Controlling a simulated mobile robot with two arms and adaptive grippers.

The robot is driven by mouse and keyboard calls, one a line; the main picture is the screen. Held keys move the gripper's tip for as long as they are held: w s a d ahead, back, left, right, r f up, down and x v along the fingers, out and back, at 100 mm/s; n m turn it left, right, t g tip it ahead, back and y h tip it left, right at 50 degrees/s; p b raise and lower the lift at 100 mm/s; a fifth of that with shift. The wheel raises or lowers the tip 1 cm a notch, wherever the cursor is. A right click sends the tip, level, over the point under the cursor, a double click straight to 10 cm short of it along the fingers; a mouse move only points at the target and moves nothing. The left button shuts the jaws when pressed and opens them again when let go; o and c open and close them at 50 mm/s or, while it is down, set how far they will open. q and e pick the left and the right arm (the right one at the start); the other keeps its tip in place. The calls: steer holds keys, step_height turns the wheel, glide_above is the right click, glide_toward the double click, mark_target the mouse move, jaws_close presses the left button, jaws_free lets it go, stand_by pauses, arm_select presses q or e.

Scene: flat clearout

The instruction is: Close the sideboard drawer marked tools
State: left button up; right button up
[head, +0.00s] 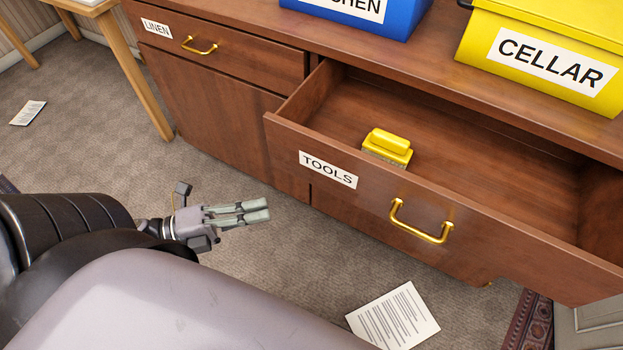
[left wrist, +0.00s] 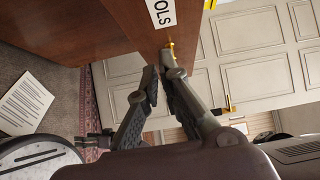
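The tools drawer (head: 290,133) of the brown sideboard is pulled well out, its white TOOLS label on the front. Its brass handle (head: 420,228) is right of the label; a bit of brass (left wrist: 170,44) shows by a fingertip in the left wrist view. A yellow block-like object (head: 388,146) lies inside the drawer. My left gripper (head: 268,210) is in front of and left of the drawer front, apart from the handle in the head view. Its two fingers are a little apart with nothing seen between them. My right gripper is not in view.
The linen drawer (head: 240,62) is shut. A blue KITCHEN box (head: 400,20) and a yellow CELLAR box (head: 550,35) stand on the sideboard top. Printed sheets (head: 393,316) (head: 28,113) lie on the carpet. A wooden table leg (head: 137,75) stands at left. A pale door (left wrist: 262,62) shows in the left wrist view.

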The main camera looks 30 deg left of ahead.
arm_select(q)
steer(key=shift+w+d+r, duration=0.15)
steer(key=shift+w+d, duration=0.05)
steer(key=shift+d, duration=0.15)
jaws_close()
glide_toward(342, 180)
steer(key=shift+x, duration=2.35)
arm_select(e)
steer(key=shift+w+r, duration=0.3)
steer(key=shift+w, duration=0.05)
